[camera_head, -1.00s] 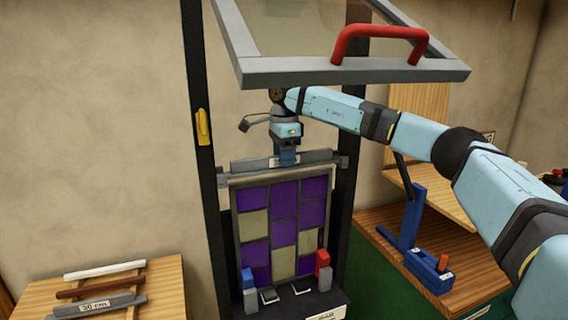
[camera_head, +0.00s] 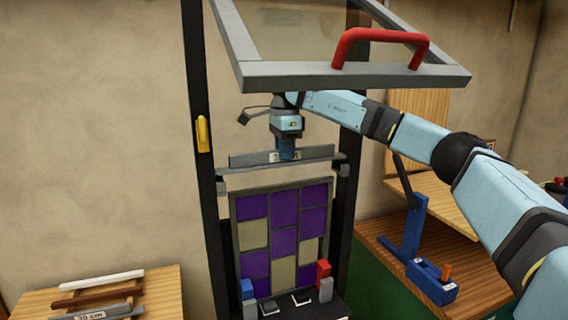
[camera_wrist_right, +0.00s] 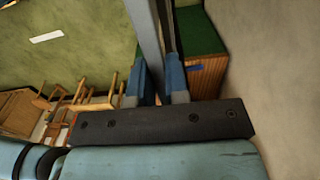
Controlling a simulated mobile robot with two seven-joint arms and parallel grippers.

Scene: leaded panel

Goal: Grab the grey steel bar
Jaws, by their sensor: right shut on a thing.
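The grey steel bar (camera_head: 252,160) is long and carries a white label. It lies roughly level above the top of the leaded panel (camera_head: 284,240), with a gap of bare wall beneath it. My right gripper (camera_head: 288,153) reaches down from above and is shut on the bar near its middle, hiding part of the label. In the right wrist view the bar (camera_wrist_right: 147,40) runs up between the two blue fingers (camera_wrist_right: 157,85). The bar looks just clear of the dark brackets (camera_head: 344,170) at the posts, though contact is hard to judge. My left gripper is not in view.
A raised glazed lid (camera_head: 350,76) with a red handle (camera_head: 382,40) hangs over my right arm. Dark posts (camera_head: 200,190) flank the panel. A wooden table (camera_head: 160,290) at the left holds several bars. A blue tool (camera_head: 415,230) stands at the right.

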